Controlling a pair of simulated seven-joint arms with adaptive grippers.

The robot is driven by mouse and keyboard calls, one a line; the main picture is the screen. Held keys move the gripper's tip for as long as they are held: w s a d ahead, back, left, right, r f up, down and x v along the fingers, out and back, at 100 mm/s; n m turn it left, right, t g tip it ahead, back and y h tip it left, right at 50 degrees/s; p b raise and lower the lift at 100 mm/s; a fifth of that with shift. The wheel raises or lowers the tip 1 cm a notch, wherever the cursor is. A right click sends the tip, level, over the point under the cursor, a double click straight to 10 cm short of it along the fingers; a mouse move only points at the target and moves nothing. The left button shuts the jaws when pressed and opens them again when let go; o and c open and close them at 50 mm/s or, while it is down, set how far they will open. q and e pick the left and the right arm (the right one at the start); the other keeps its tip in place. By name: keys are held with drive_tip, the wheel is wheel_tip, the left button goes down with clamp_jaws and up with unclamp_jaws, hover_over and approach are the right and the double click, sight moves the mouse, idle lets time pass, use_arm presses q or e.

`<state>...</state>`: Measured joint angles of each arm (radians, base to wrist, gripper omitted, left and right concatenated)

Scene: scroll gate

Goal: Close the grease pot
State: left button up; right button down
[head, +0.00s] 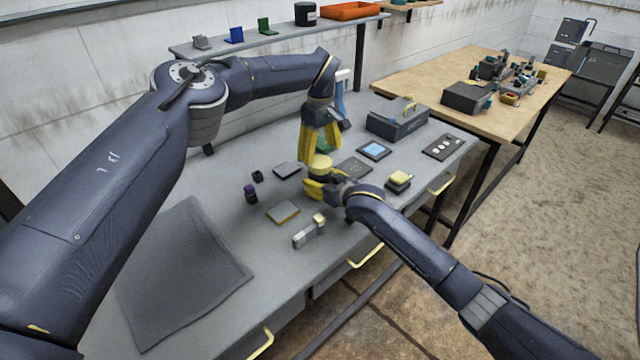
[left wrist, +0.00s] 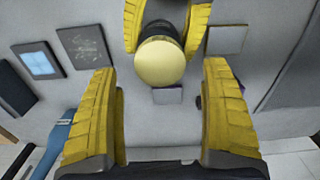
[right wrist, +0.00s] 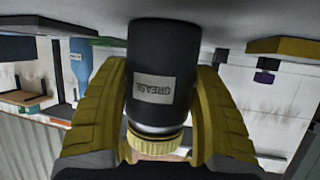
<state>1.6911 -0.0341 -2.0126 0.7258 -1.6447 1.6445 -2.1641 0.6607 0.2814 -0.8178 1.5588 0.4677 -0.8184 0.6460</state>
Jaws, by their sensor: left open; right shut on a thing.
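The grease pot (right wrist: 155,75) is a black jar with a "GREASE" label, upside down in the right wrist view. Its yellow lid (right wrist: 155,143) sits on the pot's mouth, with a pale ring showing between lid and body. My right gripper (head: 320,186) is shut on the pot's body, its fingers on either side. In the left wrist view the round lid (left wrist: 160,62) shows from above between the right gripper's fingers. My left gripper (head: 320,148) points down above the lid, open, with nothing between its fingers. In the head view the grippers hide most of the pot.
Around the pot lie a dark panel (head: 354,168), a blue-screened tablet (head: 374,150), a yellow-topped block (head: 398,180) and flat pads (head: 283,212). A blue bottle (head: 340,98) and grey box (head: 397,122) stand behind. A grey mat (head: 180,275) covers the left front.

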use_arm(q)
wheel_tip(320, 180, up, 8)
idle(0.4)
use_arm(e)
drive_tip(key=shift+c, duration=0.9)
unclamp_jaws()
drive_tip(key=shift+s, duration=0.1)
drive_tip(key=v, duration=1.1)
drive_tip(key=shift+s+d, duration=0.25)
drive_tip(key=shift+s, duration=0.05)
drive_tip(key=shift+d+r, duration=0.1)
